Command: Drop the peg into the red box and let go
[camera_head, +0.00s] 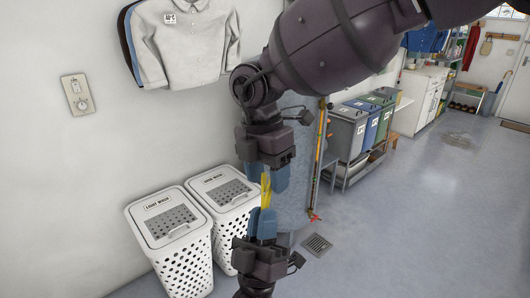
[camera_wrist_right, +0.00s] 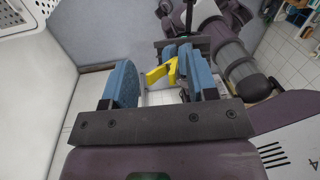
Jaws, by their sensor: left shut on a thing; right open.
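A yellow peg (camera_head: 266,192) stands up from my left gripper (camera_head: 262,222), which is shut on its lower end. My right gripper (camera_head: 267,180) is directly above, pointing down, with its blue fingers open near the peg's upper end. In the right wrist view the forked yellow peg (camera_wrist_right: 160,73) shows in the gap between the open fingers of my right gripper (camera_wrist_right: 160,85). I cannot tell whether either finger touches it. The red box is not in sight in either view.
Two white laundry baskets (camera_head: 180,218) stand against the wall at left. Grey, blue and green bins (camera_head: 372,125) stand on a rack behind at right. A floor drain (camera_head: 317,244) lies right of my left gripper. Open floor (camera_head: 430,220) spreads to the right.

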